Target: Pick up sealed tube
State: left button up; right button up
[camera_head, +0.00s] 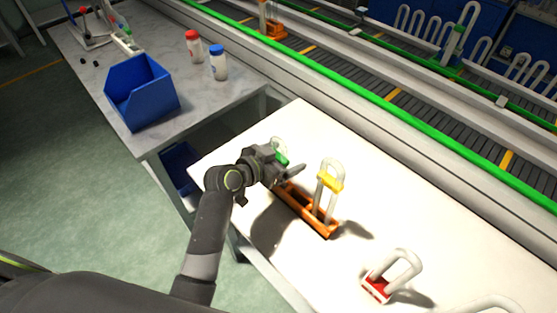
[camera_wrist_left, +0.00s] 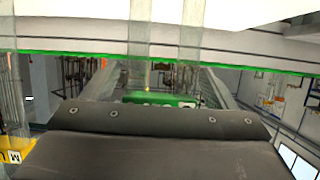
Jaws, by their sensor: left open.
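An orange rack (camera_head: 321,228) stands on the white table. A clear U-shaped tube with a yellow band (camera_head: 330,182) stands upright in it. A similar tube with a green band (camera_head: 281,153) stands at the rack's far end, partly hidden by my left gripper (camera_head: 290,168). That gripper is open, right beside the green-banded tube. In the left wrist view the green band (camera_wrist_left: 160,99) shows just beyond the dark gripper body, with two clear tube legs above it. The yellow band (camera_wrist_left: 14,158) shows at the lower left. I cannot tell whether the green-banded tube is between the fingers.
A U-shaped tube in a red base (camera_head: 377,288) stands on the table at the right, with another tube (camera_head: 490,303) at the bottom edge. A blue bin (camera_head: 141,93) and two bottles stand on the grey table. A conveyor (camera_head: 400,104) carrying more tubes runs behind.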

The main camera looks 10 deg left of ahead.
pick_arm(q)
jog(key=c, duration=1.1)
jog(key=shift+r, duration=0.15)
